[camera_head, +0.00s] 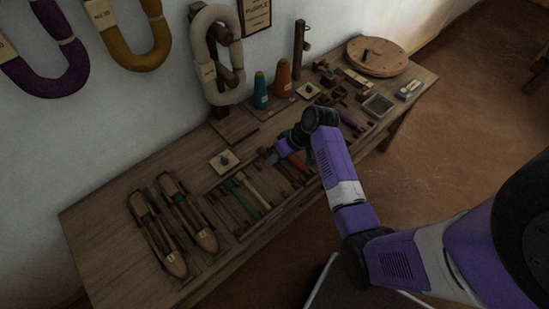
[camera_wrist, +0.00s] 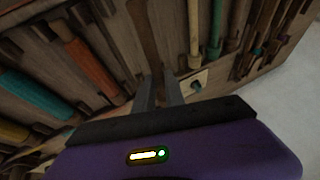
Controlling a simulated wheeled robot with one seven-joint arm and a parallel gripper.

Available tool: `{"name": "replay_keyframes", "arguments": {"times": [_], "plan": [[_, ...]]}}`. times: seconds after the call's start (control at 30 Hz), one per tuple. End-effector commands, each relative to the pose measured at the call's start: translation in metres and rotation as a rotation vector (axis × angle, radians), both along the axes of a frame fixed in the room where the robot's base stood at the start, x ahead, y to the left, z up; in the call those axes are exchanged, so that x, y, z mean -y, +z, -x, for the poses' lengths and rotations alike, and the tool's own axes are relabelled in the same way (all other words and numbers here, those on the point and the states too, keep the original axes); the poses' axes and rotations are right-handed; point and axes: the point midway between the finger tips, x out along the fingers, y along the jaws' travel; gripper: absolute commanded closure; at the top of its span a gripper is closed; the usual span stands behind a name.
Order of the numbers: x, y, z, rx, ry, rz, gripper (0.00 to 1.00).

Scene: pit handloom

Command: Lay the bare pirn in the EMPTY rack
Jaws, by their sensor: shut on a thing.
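My gripper (camera_wrist: 162,92) is shut on a bare brown wooden pirn (camera_wrist: 143,35), which points away from the fingers in the wrist view. In the head view my gripper (camera_head: 271,158) is over the middle of the bench, and the pirn cannot be made out there. Slatted racks lie below it. I cannot read a label that marks the EMPTY rack. Whether the held pirn touches a rack is unclear.
Two wooden shuttles (camera_head: 157,238) lie at the left of the bench (camera_head: 110,215). A small card with a dark knob (camera_head: 224,162) lies behind the racks. Teal (camera_head: 261,92) and orange (camera_head: 282,78) cones, a grey tray (camera_head: 378,106) and a round wooden disc (camera_head: 376,57) stand farther right.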

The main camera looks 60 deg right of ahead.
Motion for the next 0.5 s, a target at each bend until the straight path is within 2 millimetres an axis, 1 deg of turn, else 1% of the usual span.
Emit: {"name": "replay_keyframes", "arguments": {"times": [0.03, 0.1, 0.5], "plan": [[0.0, -0.01, 0.0, 0.0, 0.0, 0.0, 1.0], [0.0, -0.016, 0.0, 0.0, 0.0, 0.0, 1.0], [0.0, -0.047, 0.0, 0.0, 0.0, 0.0, 1.0]]}}
